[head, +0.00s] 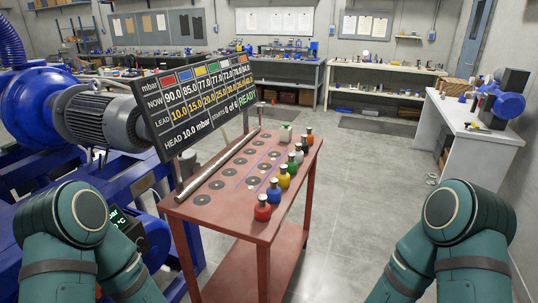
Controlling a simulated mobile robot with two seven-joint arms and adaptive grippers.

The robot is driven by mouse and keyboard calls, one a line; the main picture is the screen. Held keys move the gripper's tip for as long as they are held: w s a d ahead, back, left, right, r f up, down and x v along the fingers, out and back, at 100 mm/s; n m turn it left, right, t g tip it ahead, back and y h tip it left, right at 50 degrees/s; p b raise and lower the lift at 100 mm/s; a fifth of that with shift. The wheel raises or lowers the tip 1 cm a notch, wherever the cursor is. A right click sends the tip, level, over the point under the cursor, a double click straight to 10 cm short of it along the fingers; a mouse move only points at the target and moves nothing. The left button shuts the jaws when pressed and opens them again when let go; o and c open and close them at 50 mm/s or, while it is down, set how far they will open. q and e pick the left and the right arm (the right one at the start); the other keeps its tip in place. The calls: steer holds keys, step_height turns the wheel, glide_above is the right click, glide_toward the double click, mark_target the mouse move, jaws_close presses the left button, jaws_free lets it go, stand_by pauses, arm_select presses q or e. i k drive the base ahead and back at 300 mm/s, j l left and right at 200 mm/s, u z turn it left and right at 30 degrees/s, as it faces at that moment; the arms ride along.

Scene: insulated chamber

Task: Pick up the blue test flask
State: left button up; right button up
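The blue test flask (273,191) stands upright on the red table (240,230), near its right edge. It is a small round-bodied flask with a dark top. It is second from the front in a row of coloured flasks, between the red flask (262,210) and the yellow flask (284,180). Nothing covers it. My two teal arms show at the lower left and lower right, well apart from the flask. Both grippers are outside the picture.
A green flask (292,165) and others continue the row backward. Dark discs (203,200) and a metal bar (218,168) lie left of it. A display board (195,100) stands along the table's left side. Blue machinery (40,110) is left; open floor (355,190) is right.

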mark_target(273, 192)
steer(key=u, duration=0.4)
steer(key=l+u, duration=0.15)
steer(key=u, duration=0.2)
steer(key=i+l+u, duration=0.1)
steer(key=u, duration=0.3)
steer(key=l+u, duration=0.7)
steer(key=l, duration=0.2)
steer(key=k+l+u, duration=0.1)
steer(key=l, duration=0.35)
steer(key=k+l+u, duration=0.15)
steer(key=l, duration=0.3)
steer(key=i+l, duration=0.05)
